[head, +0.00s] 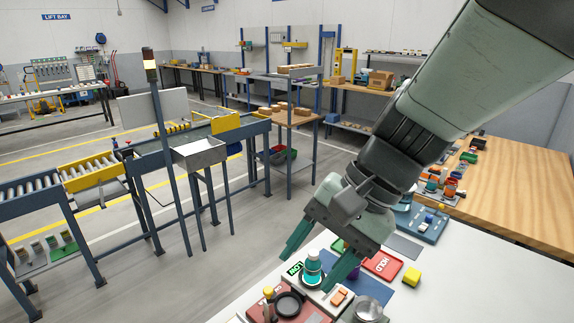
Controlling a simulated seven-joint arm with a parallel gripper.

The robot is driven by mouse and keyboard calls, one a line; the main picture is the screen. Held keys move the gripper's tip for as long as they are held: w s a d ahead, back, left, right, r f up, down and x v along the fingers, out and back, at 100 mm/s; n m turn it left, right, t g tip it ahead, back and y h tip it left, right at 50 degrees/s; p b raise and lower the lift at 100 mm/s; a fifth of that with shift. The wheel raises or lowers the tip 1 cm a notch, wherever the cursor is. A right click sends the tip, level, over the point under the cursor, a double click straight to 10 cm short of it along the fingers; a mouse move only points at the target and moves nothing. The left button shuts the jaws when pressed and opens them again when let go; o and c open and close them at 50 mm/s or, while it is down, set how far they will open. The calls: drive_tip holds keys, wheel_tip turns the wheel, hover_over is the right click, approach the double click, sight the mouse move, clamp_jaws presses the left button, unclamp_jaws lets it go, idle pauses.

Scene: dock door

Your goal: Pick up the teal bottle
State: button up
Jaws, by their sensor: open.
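The teal bottle (312,265) stands upright on a dark round base on the white table near the bottom middle of the head view. It has a paler cap. My gripper (317,270) is open, with its two green fingers pointing down. One finger is to the left of the bottle and the other to the right, partly in front of its right side. I cannot tell whether either finger touches the bottle.
A green label (294,268) lies left of the bottle. A dark ring-shaped item (288,304) and a metal knob (367,309) stand in front.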

drive_tip(key=w+f+m+t+y, duration=0.3)
drive_tip(key=w+f+m+y, duration=0.65)
drive_tip(key=w, duration=0.25)
drive_tip(key=m+t+h, duration=0.5)
drive_tip(key=m+t, duration=0.7)
drive_tip(key=m, duration=0.2)
approach(317, 258)
drive_tip(key=shift+w+a+r, duration=0.15)
drive_tip(key=shift+a+r, duration=0.05)
drive_tip(key=shift+a, duration=0.15)
drive_tip(key=shift+w+f, duration=0.2)
drive_tip(key=x, duration=1)
drive_tip(key=shift+w, duration=0.25)
clamp_jaws()
